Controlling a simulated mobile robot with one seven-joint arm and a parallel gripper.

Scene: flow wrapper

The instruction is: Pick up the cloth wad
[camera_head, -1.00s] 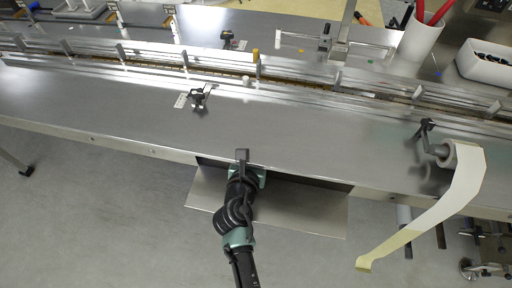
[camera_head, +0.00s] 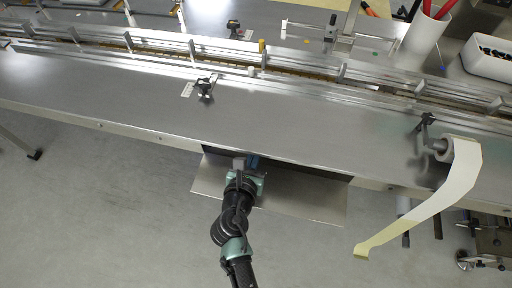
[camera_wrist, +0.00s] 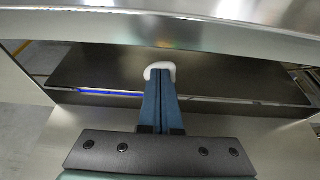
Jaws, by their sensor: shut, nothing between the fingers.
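A small white, rounded thing, likely the cloth wad (camera_wrist: 160,67), shows in the wrist view just beyond my fingertips, on or over the dark surface under the table edge. The fingers partly cover it, and I cannot tell whether they touch it. My gripper (camera_wrist: 162,82) has its two blue fingers shut together with nothing between them, pointing into the opening. In the head view my gripper (camera_head: 250,162) is at the table's front edge, over the opening. The wad cannot be made out there.
The steel tabletop (camera_head: 130,95) overhangs the opening, its edge (camera_wrist: 230,38) close above my fingers. A metal tray-like plate (camera_head: 300,198) juts out below. A film roll (camera_head: 445,150) with a hanging strip is at the right. A small black bracket (camera_head: 206,88) stands on the table.

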